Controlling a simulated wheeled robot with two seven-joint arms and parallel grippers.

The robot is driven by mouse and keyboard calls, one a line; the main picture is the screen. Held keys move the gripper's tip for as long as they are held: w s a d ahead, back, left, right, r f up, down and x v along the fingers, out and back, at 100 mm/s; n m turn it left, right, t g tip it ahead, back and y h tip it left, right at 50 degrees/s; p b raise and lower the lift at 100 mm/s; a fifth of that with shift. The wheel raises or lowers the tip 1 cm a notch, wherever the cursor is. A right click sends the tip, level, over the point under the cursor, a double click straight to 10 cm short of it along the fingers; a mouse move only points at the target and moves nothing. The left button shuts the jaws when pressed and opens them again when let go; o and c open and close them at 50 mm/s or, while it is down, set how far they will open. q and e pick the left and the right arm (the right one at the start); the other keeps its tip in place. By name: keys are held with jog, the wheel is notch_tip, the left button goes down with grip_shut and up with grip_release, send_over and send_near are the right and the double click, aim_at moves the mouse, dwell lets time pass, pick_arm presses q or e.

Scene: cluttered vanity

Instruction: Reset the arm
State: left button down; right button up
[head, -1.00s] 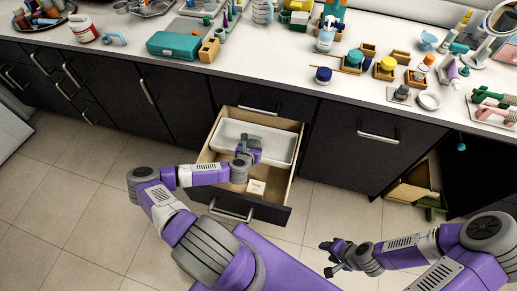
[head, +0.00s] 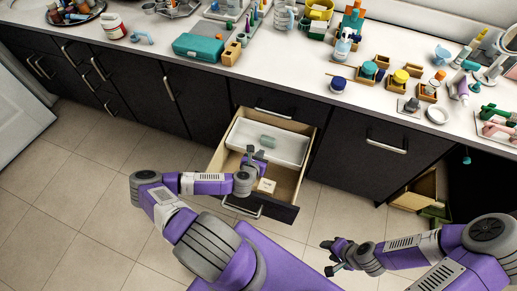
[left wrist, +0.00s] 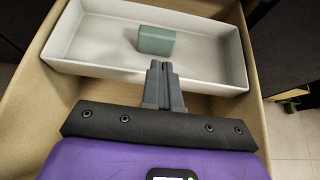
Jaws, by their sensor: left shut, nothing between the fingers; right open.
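My left gripper (head: 254,152) is over the open drawer (head: 288,196), at the near edge of the white tray (head: 296,152) inside it. In the left wrist view its two fingers (left wrist: 160,66) are together with nothing between them. A small green block (left wrist: 156,40) lies in the tray just beyond the fingertips, apart from them; it also shows in the head view (head: 269,141). My right gripper (head: 328,257) is open and empty, low over the floor at the lower right.
A small light box (head: 266,186) lies in the drawer in front of the tray. A lower compartment (head: 415,192) stands open at right. The tiled floor (head: 75,210) at left is clear.

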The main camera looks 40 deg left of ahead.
pick_arm(q)
jog(key=shift+s+d+r, duration=0.1)
jog(key=shift+s+r, duration=0.15)
jog(key=shift+s, duration=0.1)
